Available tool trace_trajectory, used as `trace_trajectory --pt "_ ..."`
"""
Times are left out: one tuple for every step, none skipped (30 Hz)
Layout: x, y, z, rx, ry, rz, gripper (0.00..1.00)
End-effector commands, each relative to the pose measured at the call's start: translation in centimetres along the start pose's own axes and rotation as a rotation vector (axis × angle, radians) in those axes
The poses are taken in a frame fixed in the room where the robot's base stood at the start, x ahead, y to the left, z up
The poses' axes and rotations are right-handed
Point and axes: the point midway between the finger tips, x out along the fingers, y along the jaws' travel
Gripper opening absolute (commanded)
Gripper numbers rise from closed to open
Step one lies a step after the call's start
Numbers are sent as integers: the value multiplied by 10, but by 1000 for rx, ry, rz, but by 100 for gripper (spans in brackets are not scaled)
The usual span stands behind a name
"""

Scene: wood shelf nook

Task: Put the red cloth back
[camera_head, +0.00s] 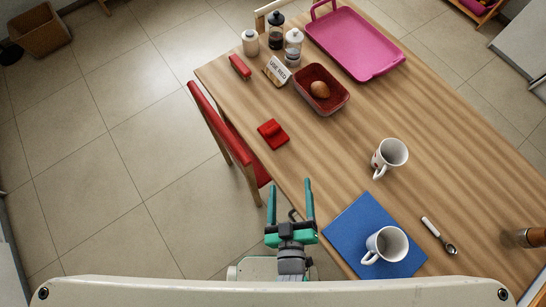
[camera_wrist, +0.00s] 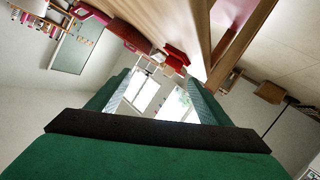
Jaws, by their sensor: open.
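A small folded red item (camera_head: 273,133), which looks like the red cloth, lies on the wooden table (camera_head: 350,155) near its left edge. A smaller red block-like item (camera_head: 240,66) lies farther back along the same edge. My gripper (camera_head: 290,186) is open and empty near the table's edge, in front of the folded red item and apart from it. In the tilted wrist view, red shapes (camera_wrist: 176,57) show at the table edge beyond my open fingers (camera_wrist: 160,95); I cannot tell for sure which item each is.
A red dish (camera_head: 344,101) holds a brown egg-like thing, beside a lettered sign (camera_head: 277,70), shakers and jars. A pink tray (camera_head: 350,45) lies at the back. A blue mat (camera_head: 345,236) with a mug (camera_head: 387,244), another mug (camera_head: 390,154) and a scoop (camera_head: 438,235) are right. A red chair (camera_head: 222,125) stands left.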

Motion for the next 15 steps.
trace_trajectory --pt "-19 -10 0 73 -5 -10 73" --pt "-28 -15 -2 119 -3 -15 73" --pt "-39 -21 -6 177 0 -17 73" --pt "-47 -24 -8 219 3 -18 73" --pt "-54 -28 -11 256 5 -19 73" --pt "-62 -31 -14 303 7 -17 73" --pt "-67 -33 -17 333 9 -16 73" --pt "-72 -34 -18 358 10 -14 73" --pt "-77 -36 -21 388 13 -12 73" --pt "-80 -37 -22 406 13 -11 73" --pt "-82 -38 -23 420 14 -9 73" --pt "-84 -38 -25 433 16 -7 73" --pt "-85 -39 -25 440 16 -6 73" --pt "-85 -39 -26 444 17 -6 73" --pt "-86 -39 -26 447 17 -6 73"
